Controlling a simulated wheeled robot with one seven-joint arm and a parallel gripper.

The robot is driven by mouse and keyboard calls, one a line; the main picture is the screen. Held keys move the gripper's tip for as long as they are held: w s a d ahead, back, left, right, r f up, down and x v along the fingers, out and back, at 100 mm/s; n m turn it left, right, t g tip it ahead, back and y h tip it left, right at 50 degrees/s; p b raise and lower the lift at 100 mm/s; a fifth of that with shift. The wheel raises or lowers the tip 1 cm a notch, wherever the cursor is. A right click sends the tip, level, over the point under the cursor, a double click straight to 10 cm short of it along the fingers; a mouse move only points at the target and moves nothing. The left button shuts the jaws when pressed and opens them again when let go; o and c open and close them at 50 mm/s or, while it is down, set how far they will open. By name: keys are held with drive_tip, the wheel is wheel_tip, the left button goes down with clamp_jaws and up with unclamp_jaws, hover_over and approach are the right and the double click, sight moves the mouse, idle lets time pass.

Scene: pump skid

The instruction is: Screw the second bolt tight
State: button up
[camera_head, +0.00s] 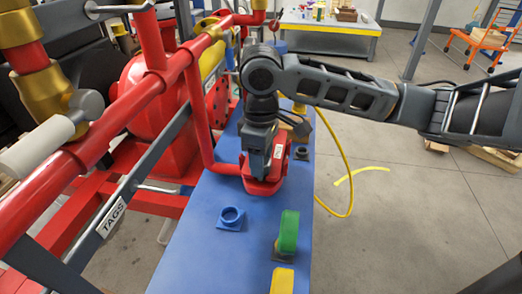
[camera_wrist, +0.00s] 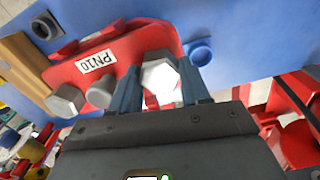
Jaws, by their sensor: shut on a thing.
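A red part with a "PN10" label (camera_wrist: 97,62) sits on the blue bench top; in the head view the red part (camera_head: 264,187) is partly hidden behind my gripper (camera_head: 256,172). In the wrist view my gripper (camera_wrist: 160,85) has one finger on each side of a silver hex bolt head (camera_wrist: 158,72) at the red part's edge and is shut on it. Another hex bolt (camera_wrist: 66,100) and a round grey piece (camera_wrist: 99,92) show on the red part to the left. The threads of the gripped bolt are hidden.
A blue ring holder (camera_head: 231,217), a green ring (camera_head: 288,232) and a yellow block (camera_head: 283,281) stand on the blue bench (camera_head: 190,250). Red pipework (camera_head: 150,90) fills the left side. A yellow hose (camera_head: 345,170) hangs to the right, over open floor.

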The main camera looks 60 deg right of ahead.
drive_tip(key=shift+r+m+p, duration=0.15)
drive_tip(key=shift+m+p, duration=0.4)
drive_tip(key=shift+m, duration=0.55)
drive_tip(key=shift+a+f+m, duration=0.1)
drive_tip(key=shift+f+m, duration=0.1)
drive_tip(key=shift+m, duration=0.6)
drive_tip(key=m, duration=0.4)
drive_tip(key=o, duration=1.1)
drive_tip(key=shift+o, duration=0.2)
drive_tip(key=shift+r+b, duration=0.3)
drive_tip(key=shift+r, duration=3.65)
